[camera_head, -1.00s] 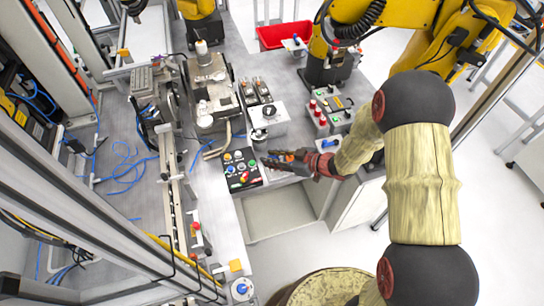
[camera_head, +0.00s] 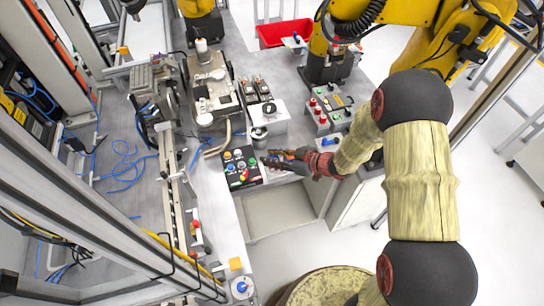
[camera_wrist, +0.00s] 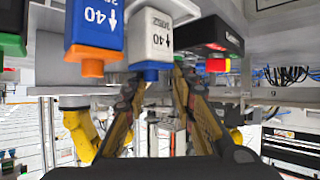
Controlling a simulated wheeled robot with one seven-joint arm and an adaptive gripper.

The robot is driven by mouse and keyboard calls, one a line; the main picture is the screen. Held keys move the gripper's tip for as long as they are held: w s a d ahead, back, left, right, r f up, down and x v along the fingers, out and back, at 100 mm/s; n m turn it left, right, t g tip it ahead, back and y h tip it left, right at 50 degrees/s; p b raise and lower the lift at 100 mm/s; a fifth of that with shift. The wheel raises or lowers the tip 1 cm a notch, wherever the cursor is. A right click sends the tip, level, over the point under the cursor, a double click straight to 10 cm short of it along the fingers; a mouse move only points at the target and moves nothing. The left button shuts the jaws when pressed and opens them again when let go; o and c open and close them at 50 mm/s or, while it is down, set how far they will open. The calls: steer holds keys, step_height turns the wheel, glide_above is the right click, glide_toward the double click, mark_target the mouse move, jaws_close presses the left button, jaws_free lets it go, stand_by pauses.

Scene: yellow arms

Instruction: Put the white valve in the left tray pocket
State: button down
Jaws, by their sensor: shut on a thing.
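The white valve (camera_wrist: 155,38) shows in the wrist view with dark print, an arrow and a blue end (camera_wrist: 151,72) towards me. My gripper (camera_wrist: 154,88) has its fingers closed around that end. In the head view my gripper (camera_head: 288,160) is low over the bench's front edge, beside the button panel, and hides the valve there. A blue valve marked 40 (camera_wrist: 96,25) with an orange end is just left of the white one in the wrist view. I cannot make out the tray pockets.
A button panel (camera_head: 241,167) lies left of my gripper in the head view. A dark box (camera_wrist: 205,35) with a red and yellow part is close right of the white valve in the wrist view. A red bin (camera_head: 284,36) stands at the back.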

steer(key=shift+f, duration=0.1)
steer(key=c, duration=1.4)
jaws_free()
steer(key=v, duration=1.2)
